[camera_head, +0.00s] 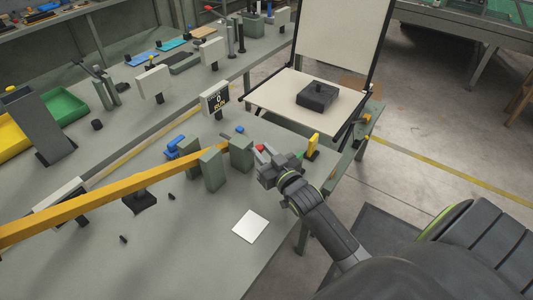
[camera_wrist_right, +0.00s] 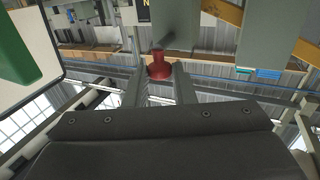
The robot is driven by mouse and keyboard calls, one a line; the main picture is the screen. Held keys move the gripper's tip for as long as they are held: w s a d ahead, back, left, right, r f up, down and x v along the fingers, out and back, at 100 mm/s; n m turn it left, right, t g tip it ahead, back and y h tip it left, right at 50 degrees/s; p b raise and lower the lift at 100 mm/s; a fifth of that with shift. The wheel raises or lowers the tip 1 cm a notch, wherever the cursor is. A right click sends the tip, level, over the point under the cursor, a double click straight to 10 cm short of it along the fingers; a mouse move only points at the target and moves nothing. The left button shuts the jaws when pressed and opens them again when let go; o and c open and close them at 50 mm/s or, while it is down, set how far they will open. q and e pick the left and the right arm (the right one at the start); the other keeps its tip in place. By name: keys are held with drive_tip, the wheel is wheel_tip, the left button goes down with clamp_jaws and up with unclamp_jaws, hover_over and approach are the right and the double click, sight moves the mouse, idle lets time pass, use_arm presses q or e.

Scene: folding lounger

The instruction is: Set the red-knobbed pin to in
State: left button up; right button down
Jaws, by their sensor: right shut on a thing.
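The red-knobbed pin (camera_wrist_right: 159,68) shows in the wrist view as a flared red knob on a grey shaft that runs up toward a grey-green block (camera_wrist_right: 187,30). The fingertips of my right gripper (camera_wrist_right: 160,76) are on either side of the knob, shut on it. In the head view the red knob (camera_head: 260,148) shows just past my right gripper (camera_head: 262,160), beside the grey-green blocks (camera_head: 240,155) at the end of the orange bar (camera_head: 120,190). How deep the shaft sits is hidden. My left gripper is not in view.
A yellow upright piece (camera_head: 312,147) stands close right of my right gripper. A cream folding panel with a dark box (camera_head: 317,96) is behind it. A sign (camera_head: 215,99) stands behind the blocks. A white square (camera_head: 250,226) lies on the bench, with bare surface around it.

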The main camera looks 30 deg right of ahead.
drive_tip(key=c, duration=1.5)
unclamp_jaws()
drive_tip(key=shift+w+r, duration=0.1)
drive_tip(key=shift+r, duration=0.05)
drive_tip(key=shift+o, duration=1.2)
drive_tip(key=shift+w+a, duration=0.15)
drive_tip(key=shift+s+f, duration=0.2)
drive_tip(key=shift+s, duration=0.35)
drive_tip(key=s+b, duration=0.2)
drive_tip(key=s, duration=1.4)
drive_tip(key=shift+s, duration=0.2)
